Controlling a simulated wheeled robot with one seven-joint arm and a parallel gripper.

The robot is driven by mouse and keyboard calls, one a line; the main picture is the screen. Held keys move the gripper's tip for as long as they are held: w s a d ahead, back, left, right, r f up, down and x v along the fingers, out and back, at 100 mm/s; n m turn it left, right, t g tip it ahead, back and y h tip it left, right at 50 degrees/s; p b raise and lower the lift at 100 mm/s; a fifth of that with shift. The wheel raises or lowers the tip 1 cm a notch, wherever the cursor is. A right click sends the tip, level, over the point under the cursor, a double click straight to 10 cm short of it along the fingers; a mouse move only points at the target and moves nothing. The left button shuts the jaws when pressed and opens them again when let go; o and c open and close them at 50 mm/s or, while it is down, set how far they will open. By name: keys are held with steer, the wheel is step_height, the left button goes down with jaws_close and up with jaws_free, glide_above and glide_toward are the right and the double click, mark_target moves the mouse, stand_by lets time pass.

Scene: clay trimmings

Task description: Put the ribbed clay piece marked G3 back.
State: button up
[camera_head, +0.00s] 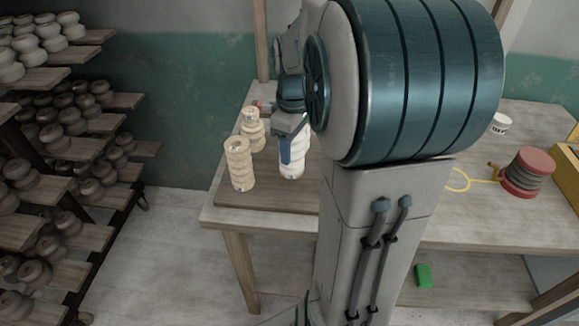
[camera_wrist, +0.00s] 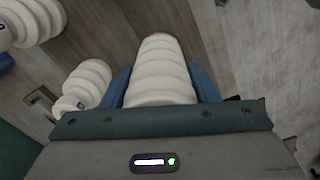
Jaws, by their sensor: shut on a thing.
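My gripper (camera_head: 291,152) is shut on a pale ribbed clay piece (camera_head: 292,166), with a blue finger on each side of it in the wrist view (camera_wrist: 160,88). The held piece (camera_wrist: 160,68) looks upright in the head view. I cannot tell whether its base touches the board. Two more ribbed pieces stand to its left, a nearer one (camera_head: 239,165) and a farther one (camera_head: 252,131). Two ribbed pieces also show at the left of the wrist view, one close to the gripper (camera_wrist: 86,84) and one in the corner (camera_wrist: 32,20). Small dark marks show on some pieces, but I cannot read G3.
The pieces stand on a brown board (camera_head: 265,200) on a wooden table (camera_head: 455,230). A rack of clay ware (camera_head: 75,150) stands at the left. A white cup (camera_head: 501,123) and a red-ended spool (camera_head: 527,172) are at the right. My arm hides the table's middle.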

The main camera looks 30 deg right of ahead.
steer(key=shift+d+f, duration=0.15)
steer(key=shift+f, duration=2.85)
steer(key=shift+f, duration=0.1)
steer(key=shift+f, duration=0.1)
steer(key=o, duration=1.4)
step_height(320, 180, up, 12)
steer(key=s+a+f+m+t, duration=0.1)
steer(key=s+a+m, duration=0.1)
steer(key=s+a, duration=0.2)
steer(key=s+a+f+m+t, duration=0.1)
steer(key=s+a+f+m, duration=0.1)
steer(key=s+a, duration=0.2)
steer(key=s+a+f+m+t, duration=0.1)
steer(key=s+a+f+m, duration=0.1)
steer(key=s+a, duration=0.2)
steer(key=shift+s+a+f+m, duration=0.1)
steer(key=shift+a+f+m, duration=0.05)
steer(key=shift+m, duration=0.25)
